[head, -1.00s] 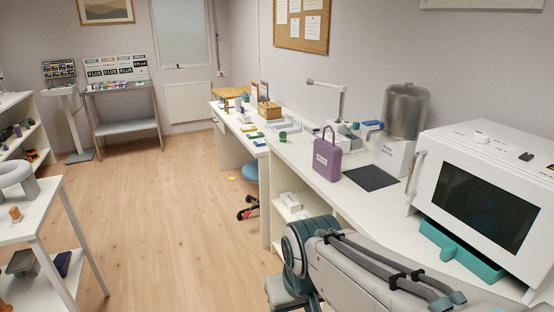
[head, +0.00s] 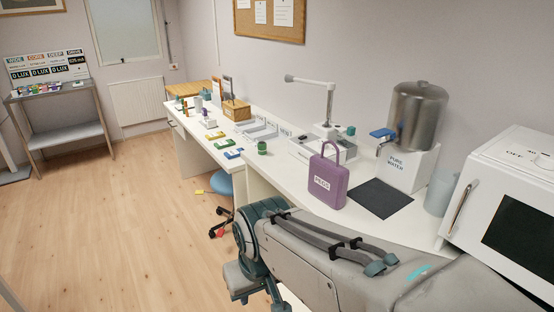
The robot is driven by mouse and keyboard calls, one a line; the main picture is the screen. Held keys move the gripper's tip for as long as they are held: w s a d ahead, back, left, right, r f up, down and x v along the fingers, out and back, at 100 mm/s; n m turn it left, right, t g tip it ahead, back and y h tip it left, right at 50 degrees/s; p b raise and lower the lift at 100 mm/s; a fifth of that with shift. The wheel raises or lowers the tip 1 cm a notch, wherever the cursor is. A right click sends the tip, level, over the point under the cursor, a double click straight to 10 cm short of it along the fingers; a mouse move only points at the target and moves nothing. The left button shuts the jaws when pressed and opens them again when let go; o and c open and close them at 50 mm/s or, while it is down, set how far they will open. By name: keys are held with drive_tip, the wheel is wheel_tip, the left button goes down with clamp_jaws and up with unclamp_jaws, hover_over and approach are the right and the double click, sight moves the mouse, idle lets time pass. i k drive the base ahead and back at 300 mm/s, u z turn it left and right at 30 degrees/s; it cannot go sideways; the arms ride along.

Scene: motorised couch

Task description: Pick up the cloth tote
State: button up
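A purple bag (head: 327,184) with an upright loop handle and a white label reading PEDS stands on the white counter (head: 283,172). My grey and teal arm crosses the lower part of the head view, in front of the counter and nearer than the bag. My gripper is not in view.
A metal water dispenser (head: 418,119) labelled PURE WATER, a grey cup (head: 440,192) and a white oven-like box (head: 515,205) stand right of the bag. A white lamp (head: 329,100) stands behind it. A blue stool (head: 221,186) is under the desk. Floor at left is clear.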

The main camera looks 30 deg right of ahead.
sight(328, 179)
drive_tip(key=i, duration=1.35)
drive_tip(key=z, duration=3.2)
